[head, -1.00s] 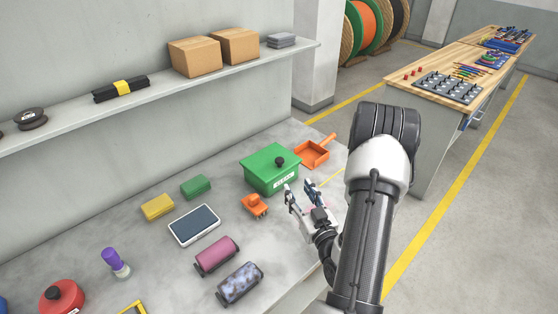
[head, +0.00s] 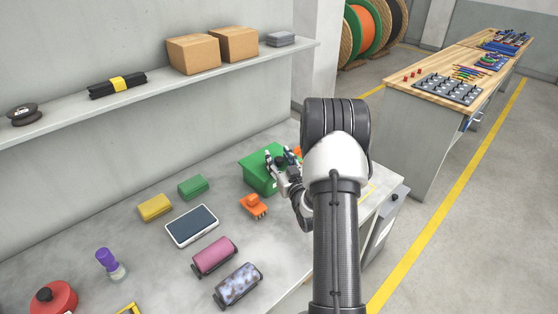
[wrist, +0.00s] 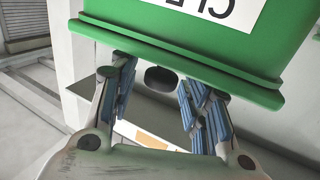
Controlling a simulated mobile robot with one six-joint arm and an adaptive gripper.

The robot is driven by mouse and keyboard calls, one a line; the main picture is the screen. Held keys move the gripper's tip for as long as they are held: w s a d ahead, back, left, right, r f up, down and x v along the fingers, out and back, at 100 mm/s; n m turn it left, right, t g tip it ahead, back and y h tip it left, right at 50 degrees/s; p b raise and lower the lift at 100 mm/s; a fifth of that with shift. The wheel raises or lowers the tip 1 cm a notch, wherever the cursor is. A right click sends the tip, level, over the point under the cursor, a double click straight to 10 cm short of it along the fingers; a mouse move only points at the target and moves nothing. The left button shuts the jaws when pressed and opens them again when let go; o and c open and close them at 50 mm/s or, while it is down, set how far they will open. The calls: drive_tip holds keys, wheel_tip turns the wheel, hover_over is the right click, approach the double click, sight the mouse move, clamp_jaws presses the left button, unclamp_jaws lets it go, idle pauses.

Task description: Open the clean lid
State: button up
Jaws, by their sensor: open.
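The green box (head: 257,179) with its green lid (head: 252,161) stands on the grey bench, partly behind my gripper. In the wrist view the picture is inverted: the label, partly reading "CLE", is at the top, with the lid's rim (wrist: 180,57) below it. The lid's dark knob (wrist: 160,78) shows between the finger pads, with a gap on each side. My gripper (head: 279,157) is open at the lid; it also fills the lower wrist view (wrist: 158,100). In the head view the knob is hidden by the fingers. The lid looks seated on the box.
An orange slotted piece (head: 254,206), a dark-screened tablet (head: 192,226), a green block (head: 193,187) and a yellow block (head: 155,207) lie left of my arm. Pink (head: 215,256) and mottled (head: 238,284) rolls lie nearer. A shelf (head: 150,97) runs along the wall above.

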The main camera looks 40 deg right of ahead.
drive_tip(key=shift+c, duration=0.4)
clamp_jaws()
idle(0.4)
